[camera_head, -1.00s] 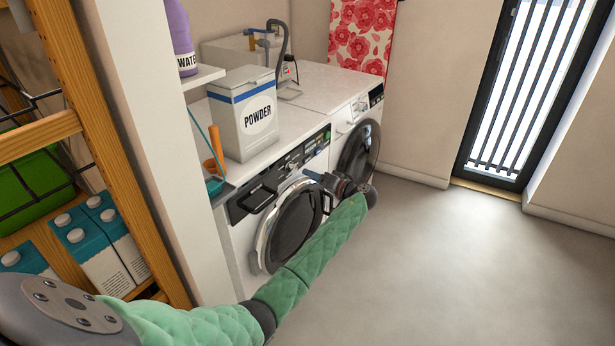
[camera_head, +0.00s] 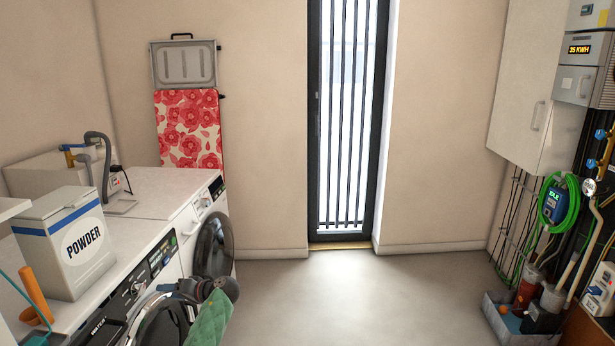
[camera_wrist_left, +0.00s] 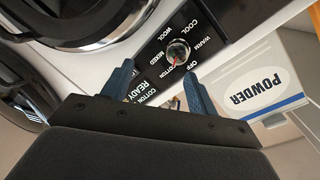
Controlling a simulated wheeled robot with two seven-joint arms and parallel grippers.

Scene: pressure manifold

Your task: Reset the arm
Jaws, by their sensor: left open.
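My left arm (camera_head: 208,322), in a green padded sleeve, comes in at the bottom of the head view. My left gripper (camera_head: 180,290) is in front of the near washing machine, partly hidden behind my wrist. In the left wrist view the two blue fingers (camera_wrist_left: 158,88) stand apart with nothing between them. Beyond them is the machine's control panel, with a round dial (camera_wrist_left: 178,52) and printed labels such as COTTON and WOOL. I cannot tell whether the fingertips touch the panel. My right gripper is not in view.
A POWDER box (camera_head: 75,245) stands on the near machine. A second machine (camera_head: 213,240) stands beyond it. An ironing board (camera_head: 190,125) leans on the back wall by a barred door (camera_head: 345,120). Pipes and a green hose (camera_head: 558,203) are at right. The middle floor is clear.

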